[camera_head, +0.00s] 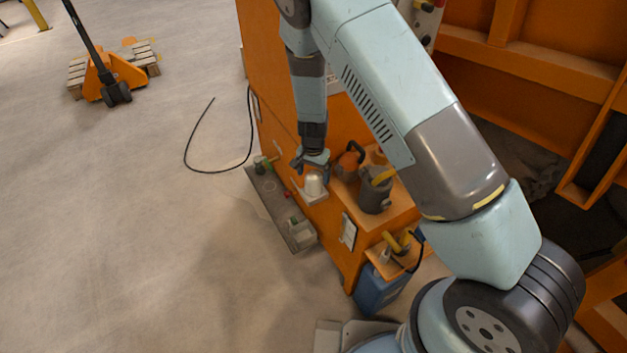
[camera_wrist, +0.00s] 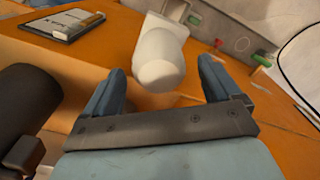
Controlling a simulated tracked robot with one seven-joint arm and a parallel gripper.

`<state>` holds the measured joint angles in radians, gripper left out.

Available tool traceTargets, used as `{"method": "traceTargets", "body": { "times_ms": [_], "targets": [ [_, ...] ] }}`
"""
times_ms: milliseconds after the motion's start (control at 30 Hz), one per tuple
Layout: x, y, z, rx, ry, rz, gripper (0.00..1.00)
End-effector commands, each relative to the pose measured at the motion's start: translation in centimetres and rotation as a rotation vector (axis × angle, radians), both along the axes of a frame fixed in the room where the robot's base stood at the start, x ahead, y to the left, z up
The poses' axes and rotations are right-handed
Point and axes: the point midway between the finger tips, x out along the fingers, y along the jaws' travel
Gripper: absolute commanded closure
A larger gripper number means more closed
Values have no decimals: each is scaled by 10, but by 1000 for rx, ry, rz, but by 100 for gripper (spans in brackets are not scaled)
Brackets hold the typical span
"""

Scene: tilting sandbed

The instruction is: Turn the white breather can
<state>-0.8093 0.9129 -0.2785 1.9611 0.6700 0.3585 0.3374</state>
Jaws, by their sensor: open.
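The white breather can (camera_head: 314,185) stands at the edge of the orange cabinet, above a grey ledge. In the wrist view the white can (camera_wrist: 159,57) shows large, between and just beyond the fingertips, with its rounded end towards me. My gripper (camera_wrist: 161,80) is open, one blue finger on each side of the can, with gaps between fingers and can. In the head view my gripper (camera_head: 312,163) is right by the can, and its fingers are partly hard to make out.
A dark grey jug (camera_head: 374,191) and an orange container (camera_head: 350,161) stand on the cabinet top right of the can. A clipboard-like item (camera_wrist: 62,24) lies at upper left in the wrist view. A grey ledge with green fittings (camera_head: 292,222) runs below. Open floor lies left.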

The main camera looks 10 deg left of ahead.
Motion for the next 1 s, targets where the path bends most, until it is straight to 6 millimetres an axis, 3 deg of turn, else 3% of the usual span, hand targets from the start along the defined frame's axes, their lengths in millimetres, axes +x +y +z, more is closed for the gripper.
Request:
{"method": "traceTargets", "body": {
  "times_ms": [300, 500, 1000],
  "targets": [
    [1, 1, 59, 1, -3, 2, 9],
    [1, 1, 83, 1, -1, 2, 9],
    [1, 0, 91, -1, 1, 0, 9]
  ]
}}
